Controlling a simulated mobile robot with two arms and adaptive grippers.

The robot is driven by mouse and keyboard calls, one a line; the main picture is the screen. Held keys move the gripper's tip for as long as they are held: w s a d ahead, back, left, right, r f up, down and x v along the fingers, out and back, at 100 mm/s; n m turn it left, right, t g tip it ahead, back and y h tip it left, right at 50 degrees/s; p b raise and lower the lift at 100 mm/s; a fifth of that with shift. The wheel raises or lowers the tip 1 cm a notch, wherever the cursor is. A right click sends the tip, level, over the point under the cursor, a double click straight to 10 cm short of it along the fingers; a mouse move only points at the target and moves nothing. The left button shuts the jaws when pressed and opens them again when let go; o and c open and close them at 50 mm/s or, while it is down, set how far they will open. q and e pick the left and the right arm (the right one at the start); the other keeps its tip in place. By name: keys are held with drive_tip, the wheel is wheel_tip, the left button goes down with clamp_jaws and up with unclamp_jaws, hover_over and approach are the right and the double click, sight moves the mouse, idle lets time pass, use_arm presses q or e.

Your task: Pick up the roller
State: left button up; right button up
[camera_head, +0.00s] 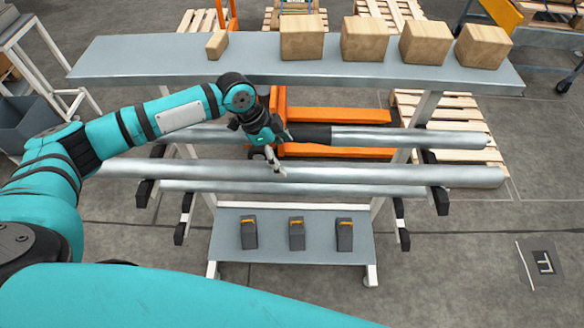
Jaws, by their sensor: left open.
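Several long grey metal rollers lie level across the arms of a rack. The middle one, a long roller (390,174), spans most of the rack. A roller behind it (430,139) has a black section near its middle, and a thinner roller (350,188) lies in front and lower. My left gripper (279,155) is open and points down between the back and middle rollers, with one fingertip close to the top of the middle roller. I cannot tell whether it touches. My right gripper is not in view.
A grey shelf (260,72) with several wooden blocks (365,38) stands above and behind the rollers. A lower shelf (292,256) holds three dark boxes with orange tops (297,233). An orange pallet jack (340,114) and wooden pallets (455,112) are behind.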

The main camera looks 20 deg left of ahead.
sight(288, 165)
use_arm(q)
drive_tip(key=shift+x, duration=0.95)
drive_tip(key=shift+d+f+p, duration=0.25)
drive_tip(key=shift+f+p, duration=0.2)
drive_tip(key=shift+p, duration=0.05)
drive_tip(key=p+x, duration=0.1)
drive_tip(key=x, duration=0.2)
drive_tip(key=shift+s+f, duration=0.15)
drive_tip(key=shift+f, duration=0.25)
drive_tip(key=shift+d+f, duration=0.1)
drive_tip(key=shift+f, duration=0.25)
drive_tip(key=shift+c, duration=0.2)
drive_tip(key=c, duration=1.6)
drive_tip(key=shift+w+r, duration=0.15)
drive_tip(key=shift+w, duration=0.05)
clamp_jaws()
